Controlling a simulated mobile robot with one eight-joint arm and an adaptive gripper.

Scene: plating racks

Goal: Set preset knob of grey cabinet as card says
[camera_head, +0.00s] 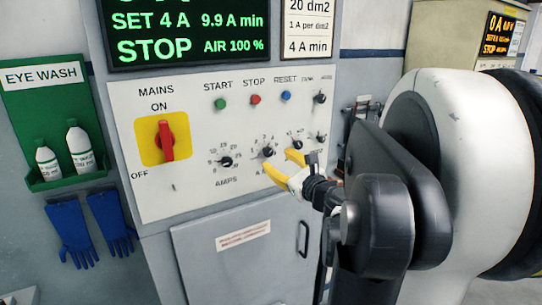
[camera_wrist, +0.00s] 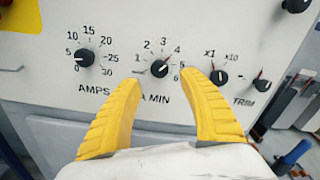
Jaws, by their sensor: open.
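The grey cabinet's panel (camera_head: 195,190) has a row of black knobs. The A MIN knob (camera_wrist: 159,68), also in the head view (camera_head: 268,152), has a scale of 1 to 6; a thin red line runs from it towards 4, but its own pointer is hard to read. The AMPS knob (camera_wrist: 84,57) is to its left, and the x1/x10 knob (camera_wrist: 218,76) to its right. The card (camera_head: 308,27) reads 20 dm2, 1 A per dm2, 4 A min. My gripper (camera_wrist: 160,79) is open, its yellow fingers on either side below the A MIN knob; contact is not visible.
The display (camera_head: 188,32) reads SET 4 A, 9.9 A min, STOP, AIR 100 %. The red mains switch (camera_head: 166,141) and small start, stop and reset buttons share the panel. A TRIM knob (camera_wrist: 261,85) is at the right. A beige cabinet (camera_head: 440,38) stands behind my arm.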

